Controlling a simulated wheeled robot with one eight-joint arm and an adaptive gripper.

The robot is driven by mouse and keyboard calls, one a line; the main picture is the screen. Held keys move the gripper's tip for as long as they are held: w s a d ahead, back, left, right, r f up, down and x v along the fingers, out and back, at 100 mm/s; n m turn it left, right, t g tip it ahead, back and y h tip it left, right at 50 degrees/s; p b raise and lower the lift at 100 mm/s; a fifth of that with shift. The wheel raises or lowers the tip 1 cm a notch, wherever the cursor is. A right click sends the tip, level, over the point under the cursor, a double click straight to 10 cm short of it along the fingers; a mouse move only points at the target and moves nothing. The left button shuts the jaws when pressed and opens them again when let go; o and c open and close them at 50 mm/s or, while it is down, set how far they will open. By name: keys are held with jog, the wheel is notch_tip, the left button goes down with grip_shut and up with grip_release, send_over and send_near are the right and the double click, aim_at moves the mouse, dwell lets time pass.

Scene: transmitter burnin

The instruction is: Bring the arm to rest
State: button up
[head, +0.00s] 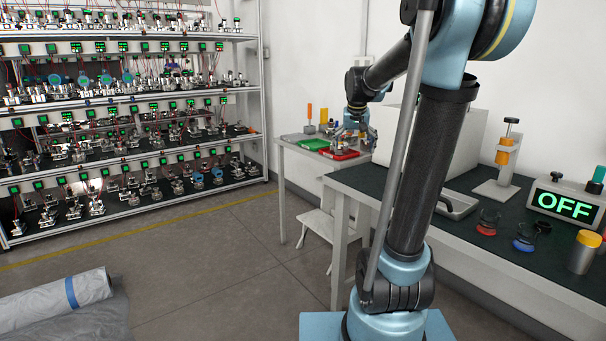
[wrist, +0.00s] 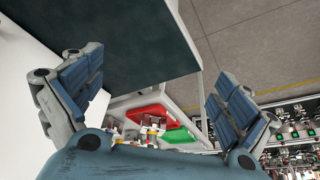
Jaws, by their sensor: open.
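My arm rises in front of the dark workbench in the head view and bends over toward the small side table. My gripper (wrist: 160,105) shows in the wrist view with its two blue padded fingers spread wide apart and nothing between them. In the head view my gripper (head: 352,132) hangs near the small side table, partly overlapping the trays in the picture. Its height above the table is hard to tell.
The side table (head: 290,144) holds a red tray (head: 340,154), a green tray (head: 313,144) and small parts. The dark bench (head: 470,205) carries a display (head: 566,205) reading OFF. Shelves (head: 130,100) of devices stand left. A wrapped roll (head: 50,303) lies on open floor (head: 190,265).

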jog(key=s+f, duration=0.6)
jog(key=s, duration=0.5)
jog(key=s+f+n+g, duration=0.1)
jog(key=s+f, duration=0.6)
jog(key=s, duration=0.4)
jog(key=s+f+g, duration=0.1)
jog(key=s+f, duration=0.5)
jog(key=s, duration=0.5)
jog(key=shift+s+d+f+n+y, duration=0.25)
jog(key=shift+s+f+n+y, duration=0.05)
jog(key=shift+f+n, duration=0.1)
jog(key=shift+w+f, duration=0.15)
jog(key=shift+w, duration=0.3)
jog(key=shift+c, duration=0.5)
